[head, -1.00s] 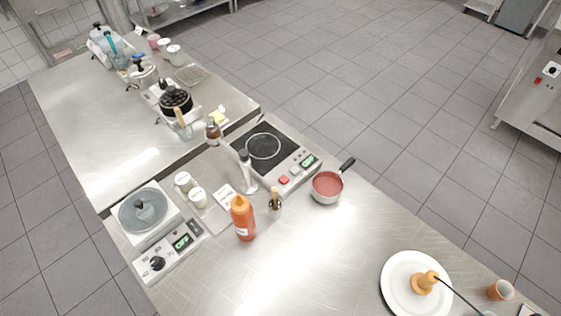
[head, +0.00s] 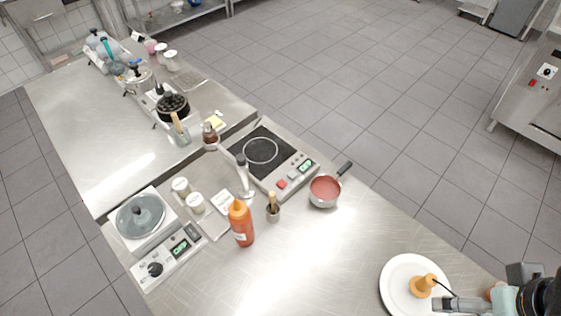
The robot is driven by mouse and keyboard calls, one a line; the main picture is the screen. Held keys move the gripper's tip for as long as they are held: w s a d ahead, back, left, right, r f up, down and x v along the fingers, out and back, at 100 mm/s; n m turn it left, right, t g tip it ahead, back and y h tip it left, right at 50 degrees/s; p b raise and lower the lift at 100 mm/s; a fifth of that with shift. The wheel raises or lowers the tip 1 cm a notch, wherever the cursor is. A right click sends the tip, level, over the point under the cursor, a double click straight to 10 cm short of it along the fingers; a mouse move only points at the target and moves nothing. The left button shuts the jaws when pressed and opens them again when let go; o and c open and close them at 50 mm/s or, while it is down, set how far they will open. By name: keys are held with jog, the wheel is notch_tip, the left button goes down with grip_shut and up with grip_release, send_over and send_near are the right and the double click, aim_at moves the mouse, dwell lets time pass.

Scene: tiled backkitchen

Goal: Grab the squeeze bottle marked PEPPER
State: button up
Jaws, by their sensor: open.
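An orange-red squeeze bottle with an orange cap (head: 242,226) stands upright on the steel counter, left of centre in the head view. It has a pale label whose words are too small to read. A smaller dark red bottle (head: 211,139) stands farther back by the black cooktop, and its marking cannot be read either. My gripper (head: 438,303) is at the lower right, over the right side of the white plate, far from both bottles. It is open and holds nothing that I can see.
A white plate (head: 394,272) holds an orange-brown item (head: 424,283). A saucepan of red sauce (head: 325,189), a small pot with a brush (head: 273,210), a tall clear bottle (head: 244,178) and a scale (head: 165,262) stand around the orange-red bottle. The counter in front is clear.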

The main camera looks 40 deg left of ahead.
jog(key=w+a+n, duration=0.5)
jog(key=a, duration=0.4)
jog(key=w+a+n, duration=0.5)
jog(key=w+a, duration=0.1)
jog(key=a, duration=0.4)
jog(key=n+g+h, duration=0.1)
jog(key=n+g, duration=0.1)
jog(key=n, duration=0.6)
send_near(238, 214)
jog(key=f, duration=0.4)
jog(key=w+a+f, duration=0.1)
jog(key=f, duration=0.1)
jog(key=shift+a+f, duration=0.1)
jog(key=shift+f, duration=0.1)
notch_tip(238, 214, down, 6)
jog(key=shift+r, duration=0.1)
jog(key=shift+f, duration=0.3)
